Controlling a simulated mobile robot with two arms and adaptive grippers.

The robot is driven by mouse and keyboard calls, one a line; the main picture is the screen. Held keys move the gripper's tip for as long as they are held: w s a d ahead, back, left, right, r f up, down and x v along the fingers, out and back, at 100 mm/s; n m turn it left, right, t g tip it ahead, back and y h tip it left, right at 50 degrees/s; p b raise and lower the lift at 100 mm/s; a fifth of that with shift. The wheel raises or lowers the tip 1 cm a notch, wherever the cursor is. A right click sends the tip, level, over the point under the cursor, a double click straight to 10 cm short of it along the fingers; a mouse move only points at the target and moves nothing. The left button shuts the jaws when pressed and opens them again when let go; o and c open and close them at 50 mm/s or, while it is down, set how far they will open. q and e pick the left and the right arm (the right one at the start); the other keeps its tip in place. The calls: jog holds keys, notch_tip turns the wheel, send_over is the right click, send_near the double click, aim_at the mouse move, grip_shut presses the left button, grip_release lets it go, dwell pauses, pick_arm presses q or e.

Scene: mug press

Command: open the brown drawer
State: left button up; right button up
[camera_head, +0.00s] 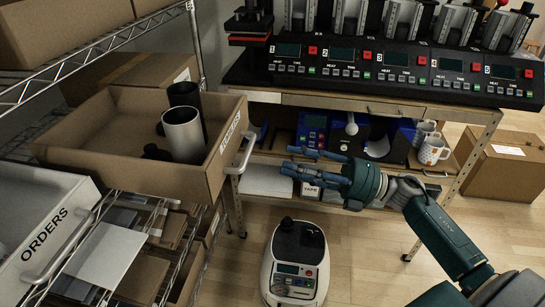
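The brown drawer (118,185) is at the left, on the wire rack. It stands pulled out, with its inside in view. A light metal mug (184,136) and a dark cup (184,94) stand in its right part, beside smaller dark items. Its front carries a white label and a pale handle (240,153) facing right. My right gripper (290,161) is right of the handle, apart from it. Its blue fingers point left, spread with a gap and nothing between them. My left gripper is not in view.
A white drawer marked ORDERS (49,232) is at the lower left. A bench with a press control panel (395,68) stands behind, with several mugs on its shelf. A white and dark machine (296,262) stands on the floor below my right gripper. The floor at lower right is partly clear.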

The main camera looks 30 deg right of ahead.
jog(key=shift+v, duration=1.2)
